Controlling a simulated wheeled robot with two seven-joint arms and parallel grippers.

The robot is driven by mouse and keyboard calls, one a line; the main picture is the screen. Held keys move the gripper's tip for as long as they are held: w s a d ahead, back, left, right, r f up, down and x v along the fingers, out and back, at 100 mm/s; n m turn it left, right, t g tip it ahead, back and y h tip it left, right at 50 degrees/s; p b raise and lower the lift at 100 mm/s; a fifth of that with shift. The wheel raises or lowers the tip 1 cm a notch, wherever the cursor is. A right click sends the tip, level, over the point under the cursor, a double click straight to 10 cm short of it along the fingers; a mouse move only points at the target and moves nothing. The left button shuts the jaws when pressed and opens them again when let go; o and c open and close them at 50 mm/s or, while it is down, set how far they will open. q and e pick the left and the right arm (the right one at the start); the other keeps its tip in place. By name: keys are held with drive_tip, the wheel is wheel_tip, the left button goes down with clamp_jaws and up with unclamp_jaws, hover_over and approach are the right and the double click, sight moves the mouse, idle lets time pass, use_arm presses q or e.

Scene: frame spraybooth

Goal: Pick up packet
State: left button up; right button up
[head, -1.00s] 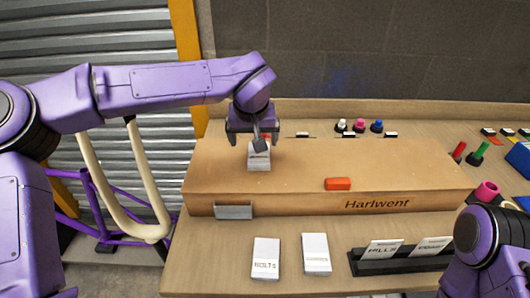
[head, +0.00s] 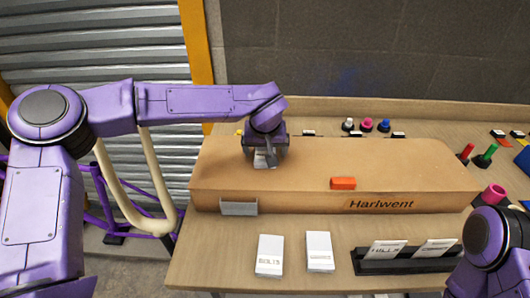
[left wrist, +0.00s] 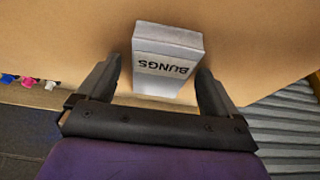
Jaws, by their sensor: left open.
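A pale grey-white packet (head: 260,160) stands on the left part of the long tan Harlwent box. In the left wrist view the packet (left wrist: 168,60) shows a label reading BUNGS. My left gripper (head: 264,154) is over it in the head view and hides much of it. In the left wrist view my left gripper (left wrist: 160,75) is open, with one finger on each side of the packet. I cannot tell whether either finger touches it. My right arm shows at the lower right of the head view, but its gripper is out of view.
The tan box (head: 300,170) carries an orange block (head: 343,183). Two white packets (head: 270,255) (head: 319,251) lie in front. A black rack (head: 400,262) holds cards at the right. Coloured knobs (head: 367,125) stand behind the box, with a grey wall (head: 370,50) beyond.

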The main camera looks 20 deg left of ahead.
idle(0.3)
use_arm(q)
drive_tip(key=shift+f, duration=0.1)
drive_tip(key=shift+c, duration=0.9)
drive_tip(key=c, duration=1)
